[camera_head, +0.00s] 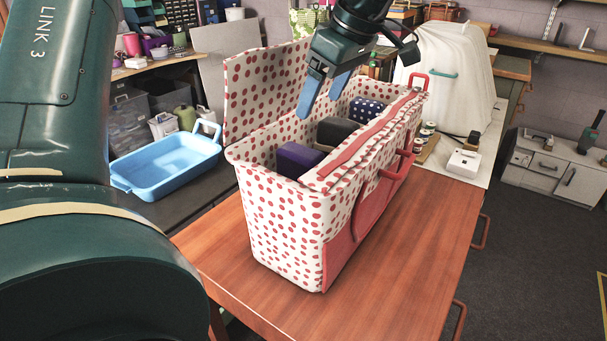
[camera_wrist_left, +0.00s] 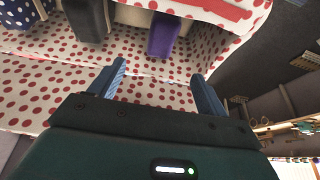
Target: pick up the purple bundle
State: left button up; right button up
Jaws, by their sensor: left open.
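The purple bundle (camera_head: 298,158) sits inside the polka-dot sewing basket (camera_head: 280,220), at its near left end. It also shows in the left wrist view (camera_wrist_left: 164,36), ahead of the fingers. A dark grey bundle (camera_head: 336,131) lies beside it, and a navy bundle with white dots (camera_head: 366,108) is farther back. The bundles' lower parts are hidden. My right gripper is not in view.
The basket's raised lid (camera_head: 262,88) stands along its back left side. Red handles (camera_head: 397,163) are on its front. A blue tray (camera_head: 170,165) is to the left. A white cover (camera_head: 450,75) is behind right. The wooden table (camera_head: 400,260) is clear in front.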

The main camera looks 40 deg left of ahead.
aim_at(301, 149)
pick_arm(q)
jog(key=x, duration=0.7)
jog(key=shift+a+f+b, duration=0.15)
jog(key=shift+f+b, duration=0.1)
jog(key=shift+b, duration=0.05)
jog(key=x, duration=0.5)
jog(key=shift+s+f, duration=0.1)
jog(key=shift+f, duration=0.05)
jog(key=shift+f+b, duration=0.25)
jog(key=shift+b, duration=0.1)
jog(key=shift+c, duration=0.2)
jog(key=c, duration=1.3)
